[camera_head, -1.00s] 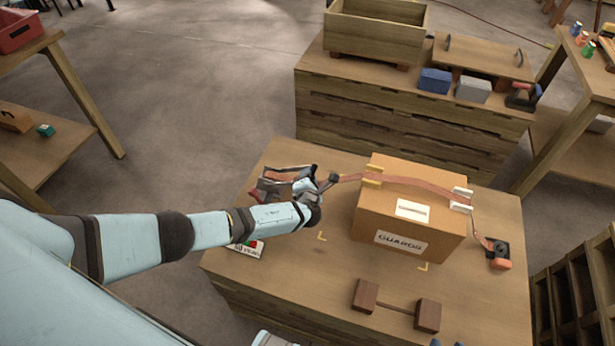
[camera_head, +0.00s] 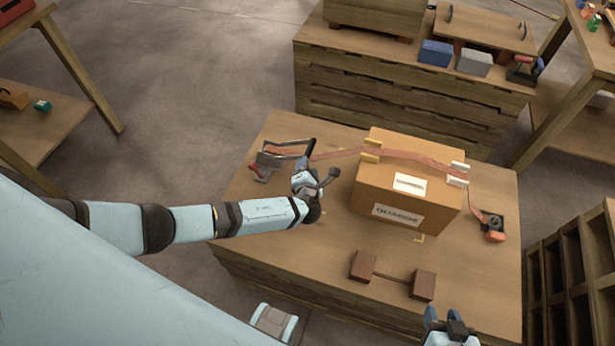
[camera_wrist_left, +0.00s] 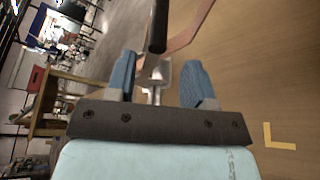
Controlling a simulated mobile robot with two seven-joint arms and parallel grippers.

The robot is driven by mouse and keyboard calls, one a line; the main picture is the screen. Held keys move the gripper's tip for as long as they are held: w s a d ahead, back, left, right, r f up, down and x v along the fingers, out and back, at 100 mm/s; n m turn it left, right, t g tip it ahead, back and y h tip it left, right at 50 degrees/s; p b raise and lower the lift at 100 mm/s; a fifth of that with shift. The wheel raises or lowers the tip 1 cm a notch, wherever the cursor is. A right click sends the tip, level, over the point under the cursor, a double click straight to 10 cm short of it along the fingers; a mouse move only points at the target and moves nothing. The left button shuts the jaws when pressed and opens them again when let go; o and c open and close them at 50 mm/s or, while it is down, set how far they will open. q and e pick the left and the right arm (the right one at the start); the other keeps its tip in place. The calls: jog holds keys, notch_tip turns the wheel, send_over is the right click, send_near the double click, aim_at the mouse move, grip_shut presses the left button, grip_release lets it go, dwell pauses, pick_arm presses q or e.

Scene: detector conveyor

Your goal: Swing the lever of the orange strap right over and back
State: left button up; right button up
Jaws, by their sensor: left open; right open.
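The orange strap (camera_head: 415,160) runs over a cardboard box (camera_head: 362,205) and down to the table on both sides. At its left end is the ratchet (camera_head: 268,163) with a dark bar-like lever (camera_head: 290,143) and a red part. My left gripper (camera_head: 303,170) is open beside the ratchet, on its near side. In the left wrist view, a black bar (camera_wrist_left: 158,28) and a metal piece (camera_wrist_left: 160,75) show between and beyond the spread blue fingers (camera_wrist_left: 162,82); I see no grip on them. My right gripper (camera_head: 455,328) is open and empty at the bottom edge.
White and yellow corner guards sit under the strap on the box. An orange-and-black end fitting (camera_head: 493,228) lies right of the box. Two joined brown blocks (camera_head: 392,275) lie in front. A pallet-like bench (camera_head: 400,95) stands behind.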

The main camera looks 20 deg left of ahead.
pick_arm(q)
jog(key=v, duration=0.5)
jog(key=shift+s+d+r, duration=0.1)
jog(key=shift+s+d, duration=0.05)
jog(key=shift+s, duration=0.15)
